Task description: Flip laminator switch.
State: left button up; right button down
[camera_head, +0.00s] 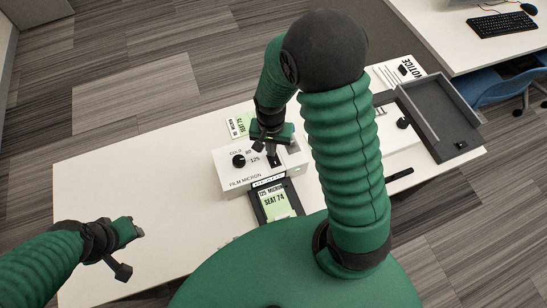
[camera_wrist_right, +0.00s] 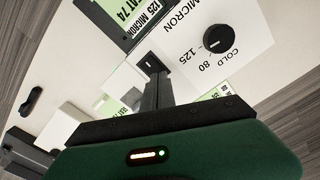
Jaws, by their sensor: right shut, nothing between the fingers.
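The laminator is a white box (camera_head: 240,182) on the table, with "FILM MICRON" on its front. Its black dial (camera_head: 239,160) is marked COLD, 80 and 125, and also shows in the wrist view (camera_wrist_right: 217,39). A black rocker switch (camera_wrist_right: 151,64) with a white mark sits beside the dial on the same panel. My right gripper (camera_head: 268,149) is over the laminator, shut and empty. In the wrist view its fingertips (camera_wrist_right: 154,82) reach the switch's edge; I cannot tell whether they touch. My left gripper (camera_head: 124,262) is over the table's left part; its opening is unclear.
A black tray with a green "SEAT 74" card (camera_head: 278,205) lies in front of the laminator. A grey open bin (camera_head: 424,95) and a "NOTICE" sheet (camera_head: 408,67) are at the right. The table's left part (camera_head: 120,180) is clear.

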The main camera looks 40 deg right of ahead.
jog(key=shift+d, duration=0.35)
pick_arm(q)
jog(key=shift+d, duration=0.3)
pick_arm(e)
jog(key=shift+f, duration=0.1)
pick_arm(q)
jog(key=shift+a+f, duration=0.15)
jog(key=shift+a, duration=0.15)
pick_arm(e)
jog(key=shift+a+f, duration=0.15)
jog(key=shift+a, duration=0.1)
pick_arm(q)
jog(key=shift+d+f+b, duration=0.2)
jog(key=shift+b, duration=0.2)
pick_arm(e)
jog(key=shift+d+f, duration=0.15)
jog(key=shift+f, duration=0.2)
